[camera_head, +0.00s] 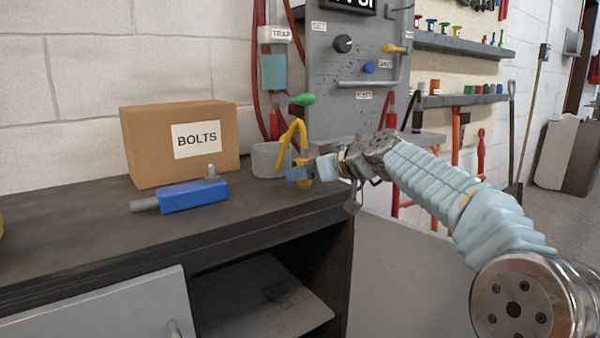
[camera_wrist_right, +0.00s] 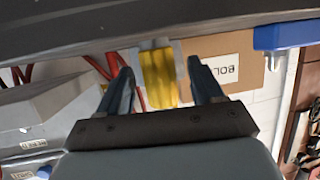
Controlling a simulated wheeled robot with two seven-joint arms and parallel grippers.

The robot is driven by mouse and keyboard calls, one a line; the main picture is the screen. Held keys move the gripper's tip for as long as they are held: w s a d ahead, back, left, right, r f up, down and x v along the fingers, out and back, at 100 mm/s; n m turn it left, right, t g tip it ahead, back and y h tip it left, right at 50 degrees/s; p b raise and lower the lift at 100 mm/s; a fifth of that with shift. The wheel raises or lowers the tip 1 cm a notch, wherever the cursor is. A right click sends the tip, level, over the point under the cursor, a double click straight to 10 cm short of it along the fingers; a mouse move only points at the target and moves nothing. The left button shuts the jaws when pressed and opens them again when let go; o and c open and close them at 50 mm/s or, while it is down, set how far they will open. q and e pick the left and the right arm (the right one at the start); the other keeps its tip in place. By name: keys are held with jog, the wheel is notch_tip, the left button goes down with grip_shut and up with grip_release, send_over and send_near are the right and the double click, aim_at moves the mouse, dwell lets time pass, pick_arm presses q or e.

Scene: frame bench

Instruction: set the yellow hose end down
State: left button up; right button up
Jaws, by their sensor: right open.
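The yellow hose end (camera_head: 304,169) stands at the right edge of the dark bench top (camera_head: 90,225), with its yellow hose (camera_head: 287,142) arching up and over beside a grey cup. My right gripper (camera_head: 302,172) is at the hose end, its jaws open. In the right wrist view the yellow ribbed piece (camera_wrist_right: 158,79) sits between the two separated fingers (camera_wrist_right: 160,85), with a gap on each side. Whether the hose end's base touches the bench is hard to tell. My left gripper is not in view.
A cardboard box marked BOLTS (camera_head: 180,140), a blue tool (camera_head: 193,196) and the grey cup (camera_head: 268,160) stand on the bench. A grey panel (camera_head: 340,60) with knobs and red hoses rises behind. Bare bench top lies at the front left.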

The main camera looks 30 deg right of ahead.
jog(key=v, duration=0.9)
jog(key=shift+s, duration=0.2)
